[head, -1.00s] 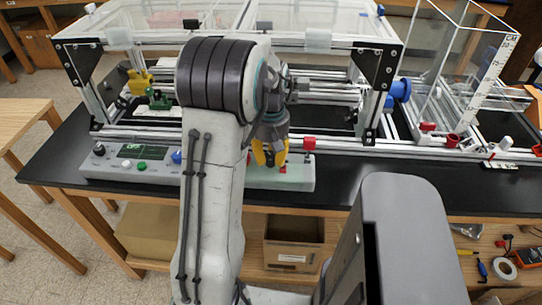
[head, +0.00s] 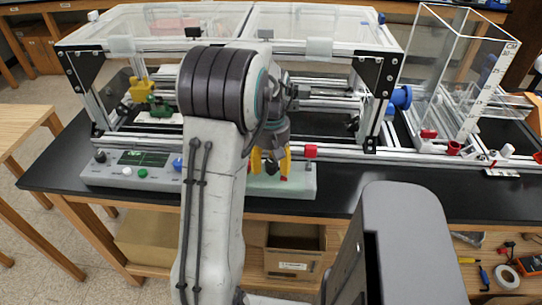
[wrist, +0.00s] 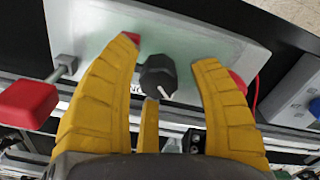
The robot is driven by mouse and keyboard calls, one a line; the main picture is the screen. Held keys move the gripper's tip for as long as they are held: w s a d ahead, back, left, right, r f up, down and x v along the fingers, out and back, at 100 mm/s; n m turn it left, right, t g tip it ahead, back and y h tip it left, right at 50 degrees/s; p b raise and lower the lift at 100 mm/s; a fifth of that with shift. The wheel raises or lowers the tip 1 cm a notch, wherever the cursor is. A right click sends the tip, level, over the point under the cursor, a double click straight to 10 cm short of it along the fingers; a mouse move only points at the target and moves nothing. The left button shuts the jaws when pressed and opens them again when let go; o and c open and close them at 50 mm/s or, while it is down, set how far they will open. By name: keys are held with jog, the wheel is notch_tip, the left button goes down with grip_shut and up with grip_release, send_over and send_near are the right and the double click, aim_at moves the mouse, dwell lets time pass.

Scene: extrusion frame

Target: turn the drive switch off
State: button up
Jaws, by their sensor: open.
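A black rotary knob with a white pointer line, apparently the drive switch (wrist: 158,74), sits on a pale green panel (wrist: 195,38). The pointer slants toward the lower right in the wrist view. Lettering beside the knob is mostly hidden. My gripper (wrist: 166,55) is open, with one yellow finger on each side of the knob and visible gaps to both. In the head view my gripper (head: 271,168) is over the panel at the bench front, and the knob (head: 271,167) shows dark between the fingers.
A red block on a metal rod (wrist: 28,103) stands close left of my gripper; it also shows in the head view (head: 310,151). Another red part (wrist: 238,82) is partly hidden behind the right finger. A grey control box (head: 130,172) lies left, and the extrusion frame (head: 340,148) stands behind.

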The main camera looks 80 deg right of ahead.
notch_tip(320, 180, up, 12)
dwell(0.6)
dwell(0.8)
jog(key=m, duration=0.6)
send_over(269, 179)
notch_tip(269, 179, down, 7)
jog(key=shift+r, duration=0.2)
jog(key=w+a+n, duration=0.4)
jog(key=w+a, duration=0.4)
jog(key=a, duration=0.3)
jog(key=w+a+n, duration=0.3)
jog(key=w+a, duration=0.5)
jog(key=a, duration=0.4)
jog(key=w+a+r+n+t, duration=0.1)
jog(key=w+a+n+t, duration=0.1)
jog(key=a+n, duration=0.3)
jog(key=w+a+r+n+t, duration=0.1)
jog(key=a+n, duration=0.3)
jog(key=a, duration=0.5)
jog(key=shift+w+a+r+n+t, duration=0.3)
jog(key=shift+w+r+n+t, duration=0.1)
jog(key=shift+w+r, duration=0.25)
